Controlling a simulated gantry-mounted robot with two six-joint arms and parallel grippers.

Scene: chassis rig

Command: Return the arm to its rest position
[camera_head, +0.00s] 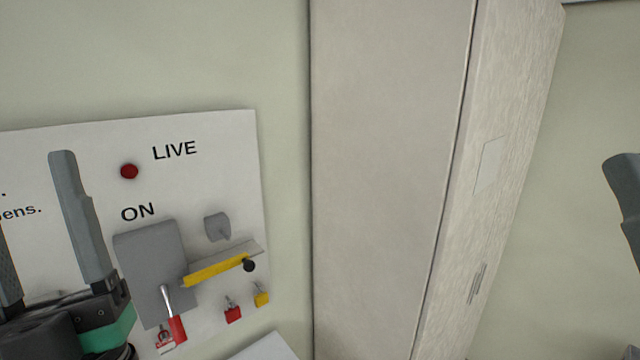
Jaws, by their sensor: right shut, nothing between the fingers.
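My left gripper (38,200) comes in at the lower left, in front of a white panel. Its two grey fingers stand apart, with nothing seen between them; the left finger is cut by the picture edge. The fingers hide part of the panel and its text. My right gripper (624,205) shows only as a dark grey finger part at the right edge, in front of the pale wall. It is shut and holds nothing; most of it and its arm are out of the picture.
The white panel (215,130) carries a red lamp (129,171) marked LIVE, a grey box (150,262) marked ON, a yellow bar (218,271), and red (232,314) and yellow (262,298) padlocks. A tall beige cabinet (390,170) stands between the grippers.

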